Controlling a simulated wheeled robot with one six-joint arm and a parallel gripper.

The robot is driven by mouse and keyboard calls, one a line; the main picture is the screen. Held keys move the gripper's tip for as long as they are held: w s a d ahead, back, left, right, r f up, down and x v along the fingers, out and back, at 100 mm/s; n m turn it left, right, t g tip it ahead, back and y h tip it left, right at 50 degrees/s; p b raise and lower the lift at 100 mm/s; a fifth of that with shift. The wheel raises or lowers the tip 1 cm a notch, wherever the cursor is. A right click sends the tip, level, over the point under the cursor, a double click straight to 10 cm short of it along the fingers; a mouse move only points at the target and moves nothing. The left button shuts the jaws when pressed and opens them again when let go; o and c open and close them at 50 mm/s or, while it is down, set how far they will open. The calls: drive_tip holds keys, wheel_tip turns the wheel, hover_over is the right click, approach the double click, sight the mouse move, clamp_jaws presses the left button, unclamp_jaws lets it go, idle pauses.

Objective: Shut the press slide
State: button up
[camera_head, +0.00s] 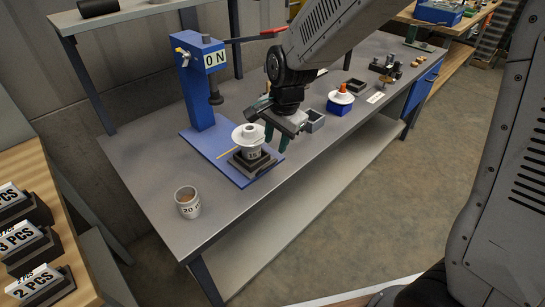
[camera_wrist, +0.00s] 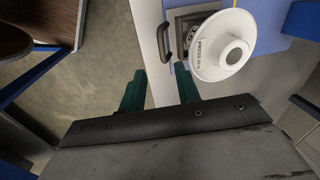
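The blue press (camera_head: 200,85) stands at the left of the grey bench, with a red lever and a dark ram (camera_head: 215,98). Its dark slide (camera_head: 252,168) sits at the front of the blue base plate, out from under the ram. A white insulator stack (camera_head: 250,135) with a wide disc stands on the slide; the disc (camera_wrist: 222,46) hides much of it in the wrist view. The slide's dark handle (camera_wrist: 165,43) shows just beyond my fingertips. My gripper (camera_head: 276,138) is beside the slide; its green fingers (camera_wrist: 160,86) are apart and empty.
A cup marked 20 (camera_head: 188,203) stands near the bench's front left. A small grey box (camera_head: 314,120) and a blue-based part with a white disc (camera_head: 340,100) are right of the press. The bench's front edge lies close to the slide.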

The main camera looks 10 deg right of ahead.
sight(271, 162)
drive_tip(key=shift+m, duration=0.4)
drive_tip(key=f, duration=0.2)
drive_tip(key=w+f, duration=0.1)
drive_tip(key=f, duration=0.2)
drive_tip(key=a+f, duration=0.1)
drive_tip(key=f, duration=0.1)
drive_tip(key=shift+w+f, duration=0.3)
drive_tip(key=shift+f, duration=0.05)
clamp_jaws()
